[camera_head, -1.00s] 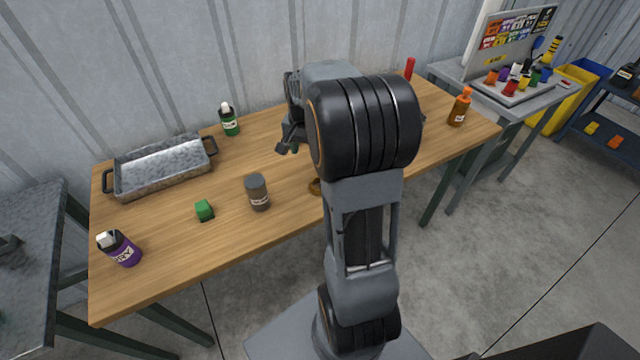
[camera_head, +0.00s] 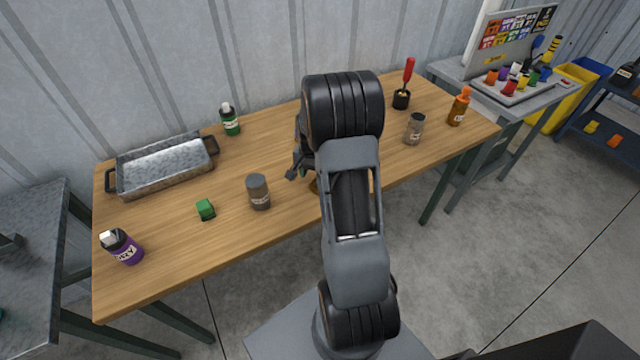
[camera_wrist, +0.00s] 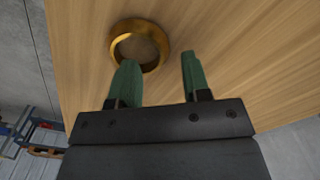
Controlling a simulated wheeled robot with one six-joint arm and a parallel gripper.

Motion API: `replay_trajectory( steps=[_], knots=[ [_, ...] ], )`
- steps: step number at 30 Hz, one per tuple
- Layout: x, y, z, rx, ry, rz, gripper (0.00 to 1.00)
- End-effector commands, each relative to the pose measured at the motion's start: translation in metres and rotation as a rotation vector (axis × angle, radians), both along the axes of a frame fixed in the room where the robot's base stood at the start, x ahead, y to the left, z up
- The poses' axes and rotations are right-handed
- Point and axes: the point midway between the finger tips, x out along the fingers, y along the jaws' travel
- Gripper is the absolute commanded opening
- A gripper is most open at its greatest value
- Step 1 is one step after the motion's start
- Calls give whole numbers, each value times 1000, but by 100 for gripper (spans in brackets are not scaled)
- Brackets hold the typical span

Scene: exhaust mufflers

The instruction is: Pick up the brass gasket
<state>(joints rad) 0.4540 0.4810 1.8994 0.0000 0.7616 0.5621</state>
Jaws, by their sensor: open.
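The brass gasket (camera_wrist: 118,50) is a gold ring lying flat on the wooden table (camera_wrist: 230,40) in the wrist view. My gripper (camera_wrist: 158,72) is open, with two green fingers. The left finger's tip overlaps the ring's lower edge in that view, and the right finger is beside the ring to its right. I cannot tell whether the finger touches the ring. In the head view only a sliver of the gasket (camera_head: 315,187) shows past my arm. My gripper is mostly hidden there behind the arm.
A dark grey canister (camera_head: 258,192) and a green cube (camera_head: 206,210) stand left of my arm. A metal tray (camera_head: 165,168), a purple bottle (camera_head: 122,247) and a green bottle (camera_head: 230,120) are farther left. A grey jar (camera_head: 414,129) and an orange bottle (camera_head: 459,107) stand right.

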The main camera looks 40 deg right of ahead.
Motion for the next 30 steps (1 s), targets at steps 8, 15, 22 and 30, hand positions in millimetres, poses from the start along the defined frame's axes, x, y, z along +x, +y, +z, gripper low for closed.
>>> replay_trajectory(
  steps=[8,15,22,30],
  knots=[
    [0,0,-29,1,1,0,44],
    [0,1,-31,0,0,0,44],
    [0,0,-31,0,0,0,25],
    [0,0,-31,0,0,0,0]
  ],
)
